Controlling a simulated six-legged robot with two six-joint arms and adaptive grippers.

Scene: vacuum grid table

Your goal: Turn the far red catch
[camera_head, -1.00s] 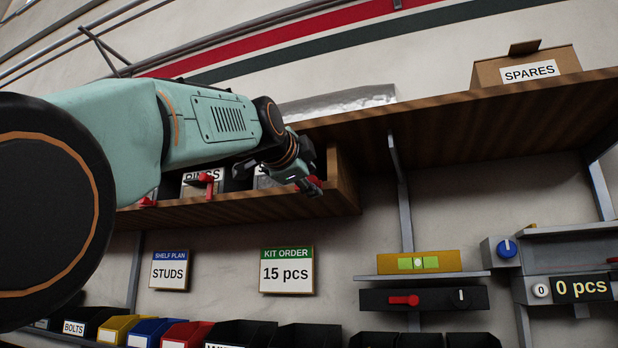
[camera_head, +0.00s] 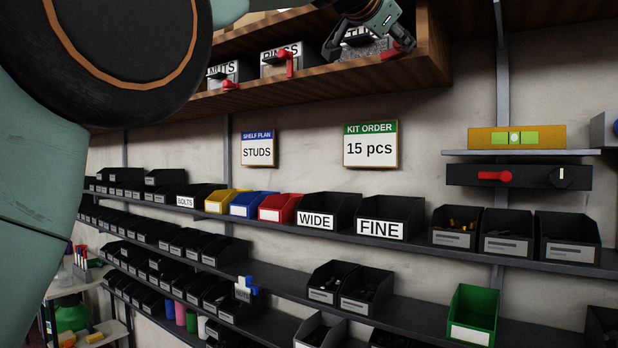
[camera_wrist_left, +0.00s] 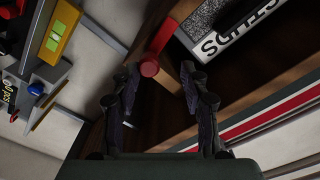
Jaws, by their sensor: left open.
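Three red catches sit on the labelled bins of the wooden shelf. One is at the left bin (camera_head: 230,85), one at the RINGS bin (camera_head: 287,62), and one at the right-hand bin (camera_head: 400,50), whose label is partly hidden by my gripper. My left gripper (camera_head: 372,30) is at that right-hand bin, close to its catch. In the left wrist view, my left gripper (camera_wrist_left: 158,78) is open and empty. A red catch with a round end (camera_wrist_left: 150,67) lies just ahead, between the fingertip directions; contact cannot be told. My right gripper is not in view.
The wooden shelf's end wall (camera_head: 432,45) stands just right of the right-hand catch. A black box with a red handle (camera_head: 494,176) hangs under a yellow level (camera_head: 516,137). Signs read STUDS (camera_head: 257,150) and 15 pcs (camera_head: 370,146). Bin rows fill the racks below.

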